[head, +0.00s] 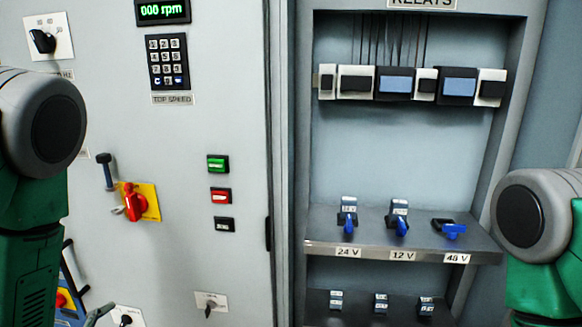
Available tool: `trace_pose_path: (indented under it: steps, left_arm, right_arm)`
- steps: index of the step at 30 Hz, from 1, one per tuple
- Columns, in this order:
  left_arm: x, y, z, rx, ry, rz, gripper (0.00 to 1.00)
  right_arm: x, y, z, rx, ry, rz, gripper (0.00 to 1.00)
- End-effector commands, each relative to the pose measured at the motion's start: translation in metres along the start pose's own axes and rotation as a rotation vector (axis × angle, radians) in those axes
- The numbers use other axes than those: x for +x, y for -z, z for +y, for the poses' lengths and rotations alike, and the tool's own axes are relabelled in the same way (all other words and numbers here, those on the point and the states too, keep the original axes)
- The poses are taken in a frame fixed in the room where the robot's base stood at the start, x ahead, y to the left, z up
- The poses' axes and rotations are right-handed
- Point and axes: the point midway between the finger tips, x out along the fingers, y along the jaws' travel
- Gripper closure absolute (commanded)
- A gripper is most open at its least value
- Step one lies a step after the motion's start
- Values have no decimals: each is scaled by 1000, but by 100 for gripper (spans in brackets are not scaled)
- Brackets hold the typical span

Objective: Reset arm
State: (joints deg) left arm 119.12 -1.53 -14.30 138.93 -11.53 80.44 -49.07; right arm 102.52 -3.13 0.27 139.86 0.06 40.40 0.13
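My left arm shows at the left edge as a grey joint with a dark cap above a green link. My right arm shows the same way at the right edge. Both grippers are outside the head view, so I cannot see whether they hold anything. Between the arms stands a grey control cabinet (120,258). Neither visible arm part is seen touching it.
The cabinet has a keypad (167,62), a red rotary switch on yellow (137,202), and green (218,164) and red (220,195) buttons. An open relay bay on the right holds a shelf (322,233) with blue-handled switches marked 24 V, 12 V and 48 V.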

Motion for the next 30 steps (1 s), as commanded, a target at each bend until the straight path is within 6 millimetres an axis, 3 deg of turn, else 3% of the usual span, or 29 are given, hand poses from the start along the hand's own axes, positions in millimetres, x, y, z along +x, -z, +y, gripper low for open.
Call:
trace_pose_path:
  steps: [1,6,9,12,15,18,30]
  left_arm:
    - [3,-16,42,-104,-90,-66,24]
    - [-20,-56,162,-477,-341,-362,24]
    - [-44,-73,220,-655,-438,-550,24]
    - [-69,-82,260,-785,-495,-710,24]
    - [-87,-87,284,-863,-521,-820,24]
    - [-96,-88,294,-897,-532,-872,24]
    - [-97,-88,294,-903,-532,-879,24]
  right_arm:
    - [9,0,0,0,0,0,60]
    - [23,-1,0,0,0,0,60]
    - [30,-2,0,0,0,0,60]
    - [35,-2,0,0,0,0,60]
    - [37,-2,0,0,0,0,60]
    - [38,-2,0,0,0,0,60]
    - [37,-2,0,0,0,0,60]
